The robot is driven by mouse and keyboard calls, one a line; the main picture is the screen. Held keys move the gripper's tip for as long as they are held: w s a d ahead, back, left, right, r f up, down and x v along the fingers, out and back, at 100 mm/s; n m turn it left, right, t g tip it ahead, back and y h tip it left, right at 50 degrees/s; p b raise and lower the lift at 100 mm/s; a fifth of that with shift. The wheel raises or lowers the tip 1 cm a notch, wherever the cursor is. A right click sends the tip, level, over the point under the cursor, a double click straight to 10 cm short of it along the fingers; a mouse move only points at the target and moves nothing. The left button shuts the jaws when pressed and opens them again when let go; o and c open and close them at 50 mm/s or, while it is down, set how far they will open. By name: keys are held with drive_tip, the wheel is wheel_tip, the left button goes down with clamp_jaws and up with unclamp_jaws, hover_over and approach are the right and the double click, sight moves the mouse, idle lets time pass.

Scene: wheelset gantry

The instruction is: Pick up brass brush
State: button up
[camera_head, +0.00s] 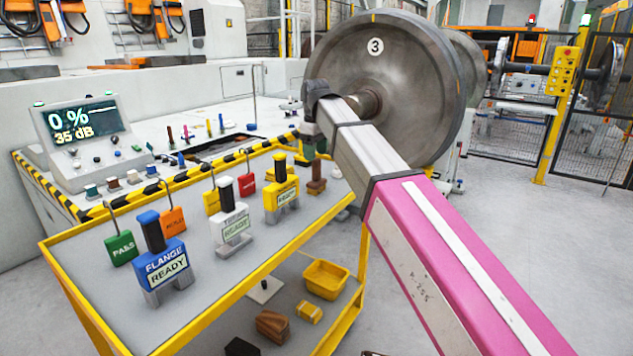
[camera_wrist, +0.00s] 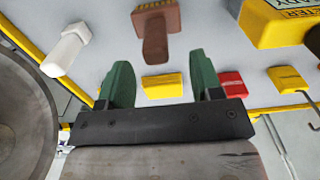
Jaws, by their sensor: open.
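A brown brush-like block with an upright handle, which I take as the brass brush, stands at the far right end of the trolley top in the head view (camera_head: 316,180). In the wrist view the brown brush (camera_wrist: 156,32) is at the top middle, ahead of the fingertips and apart from them. My gripper (camera_wrist: 160,62) is open, with its two green fingers spread and nothing held. In the head view my gripper (camera_head: 310,138) is above the trolley's far end, close to the brush and partly hidden by my arm.
The yellow-edged trolley (camera_head: 130,290) carries a blue gauge (camera_head: 163,255), a white gauge (camera_head: 232,225), a yellow gauge (camera_head: 282,195) and coloured tags. A yellow block (camera_wrist: 163,85) and red block (camera_wrist: 232,83) lie near the brush. A large wheel (camera_head: 400,90) stands close behind my arm.

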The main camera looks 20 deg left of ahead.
sight(316, 166)
drive_tip(key=shift+w+f, duration=0.15)
drive_tip(key=shift+f, duration=1.25)
drive_tip(key=shift+w+f, duration=0.1)
drive_tip(key=shift+f, duration=1.3)
drive_tip(key=c, duration=1)
